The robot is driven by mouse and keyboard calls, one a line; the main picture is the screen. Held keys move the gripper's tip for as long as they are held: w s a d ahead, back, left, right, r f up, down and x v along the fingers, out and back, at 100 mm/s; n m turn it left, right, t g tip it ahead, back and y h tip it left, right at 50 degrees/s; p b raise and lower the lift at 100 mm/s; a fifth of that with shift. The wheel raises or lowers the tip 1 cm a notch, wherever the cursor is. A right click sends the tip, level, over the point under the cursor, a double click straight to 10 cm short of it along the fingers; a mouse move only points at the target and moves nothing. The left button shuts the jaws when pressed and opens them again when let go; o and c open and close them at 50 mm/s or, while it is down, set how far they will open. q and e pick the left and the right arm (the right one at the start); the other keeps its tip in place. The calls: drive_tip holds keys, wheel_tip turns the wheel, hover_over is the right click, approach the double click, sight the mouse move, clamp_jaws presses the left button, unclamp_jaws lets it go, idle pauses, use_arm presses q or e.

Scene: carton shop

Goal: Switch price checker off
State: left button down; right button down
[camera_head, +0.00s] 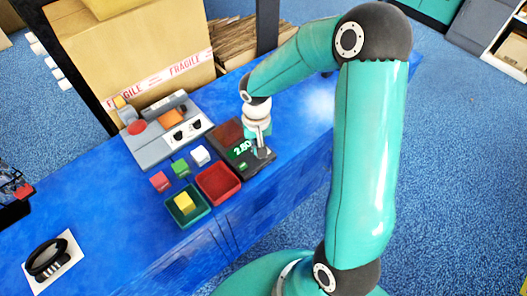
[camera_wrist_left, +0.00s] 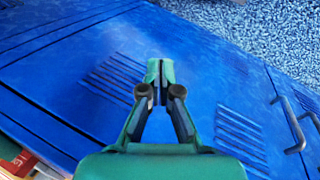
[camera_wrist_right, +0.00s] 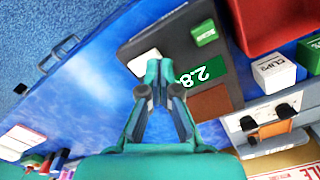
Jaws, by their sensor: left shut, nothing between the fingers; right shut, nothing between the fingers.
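The price checker (camera_head: 257,165) is a dark flat device on the blue counter. Its green display (camera_head: 241,149) is lit and reads 2.80. The right wrist view shows the display (camera_wrist_right: 205,71), a brown-red panel (camera_wrist_right: 210,103), a green key (camera_wrist_right: 204,33) and a white part (camera_wrist_right: 145,63) on the device. My right gripper (camera_head: 262,153) is shut and empty, over the device beside the display; in the right wrist view its tips (camera_wrist_right: 160,72) hide part of the digits. Contact cannot be told. My left gripper (camera_wrist_left: 160,75) is shut and empty in front of blue panels with slots.
A grey panel (camera_head: 150,150) with a red button stands left of the checker. A red tray (camera_head: 231,182), a teal tray (camera_head: 199,212) holding a yellow block, and small blocks lie in front. Cartons (camera_head: 140,50) stand behind. A black ring-shaped object (camera_head: 45,258) lies front left.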

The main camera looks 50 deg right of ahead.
drive_tip(key=shift+f+b, duration=1.1)
idle(0.4)
drive_tip(key=shift+r+p, duration=2.3)
drive_tip(key=shift+r, duration=1.25)
